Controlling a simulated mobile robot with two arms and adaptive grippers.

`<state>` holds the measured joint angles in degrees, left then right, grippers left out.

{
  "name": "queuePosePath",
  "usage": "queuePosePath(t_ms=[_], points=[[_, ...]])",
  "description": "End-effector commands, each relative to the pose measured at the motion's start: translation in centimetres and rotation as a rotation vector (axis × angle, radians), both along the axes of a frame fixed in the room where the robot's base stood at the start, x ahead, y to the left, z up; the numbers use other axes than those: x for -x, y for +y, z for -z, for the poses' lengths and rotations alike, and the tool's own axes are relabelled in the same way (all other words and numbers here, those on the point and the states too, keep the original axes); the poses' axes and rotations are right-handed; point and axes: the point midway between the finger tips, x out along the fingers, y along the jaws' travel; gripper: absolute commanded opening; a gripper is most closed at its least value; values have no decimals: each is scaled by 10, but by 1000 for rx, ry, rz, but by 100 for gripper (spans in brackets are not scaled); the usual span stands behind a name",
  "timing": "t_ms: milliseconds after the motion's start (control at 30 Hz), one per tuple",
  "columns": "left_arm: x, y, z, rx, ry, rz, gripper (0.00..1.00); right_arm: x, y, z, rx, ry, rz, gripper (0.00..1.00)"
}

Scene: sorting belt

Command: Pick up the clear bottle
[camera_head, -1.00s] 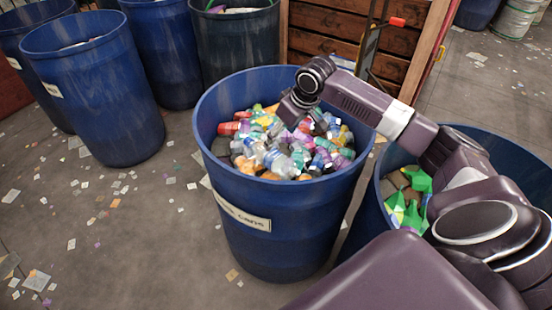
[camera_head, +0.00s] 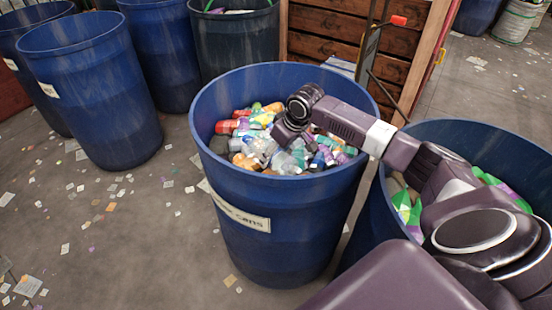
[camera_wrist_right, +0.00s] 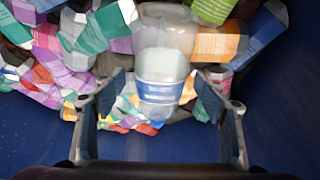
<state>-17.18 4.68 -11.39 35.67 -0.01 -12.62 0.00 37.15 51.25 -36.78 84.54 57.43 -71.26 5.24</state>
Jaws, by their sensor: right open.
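The clear bottle (camera_wrist_right: 166,35) has a blue and white label and stands out in the middle of the right wrist view, slightly blurred. It lies on a pile of mixed bottles and cans in a blue barrel (camera_head: 255,199). In the head view a clear bottle (camera_head: 288,162) shows just below my right gripper (camera_head: 286,136), which is over the pile inside the rim. In the right wrist view the right gripper (camera_wrist_right: 160,98) is open, with one finger on each side of the bottle's lower part. I cannot tell whether the fingers touch it. My left gripper is out of view.
The barrel's blue wall rises close around the gripper. Another blue barrel (camera_head: 495,136) with green and purple items stands to the right, under my right arm. More blue barrels (camera_head: 92,98) stand at the back left. Paper scraps litter the floor.

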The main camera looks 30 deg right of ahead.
Motion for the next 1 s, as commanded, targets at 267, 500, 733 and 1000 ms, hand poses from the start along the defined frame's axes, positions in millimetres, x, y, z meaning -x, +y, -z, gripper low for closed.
queuePosePath(t_ms=[267,500,733,1000], points=[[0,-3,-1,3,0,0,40,-8,2,20,0,-1,-1,66],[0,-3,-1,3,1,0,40,-8,2,19,0,-1,-1,56],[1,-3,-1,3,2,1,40,-8,2,19,0,-1,-1,30],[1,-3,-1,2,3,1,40,-8,2,19,1,-1,-1,29]])
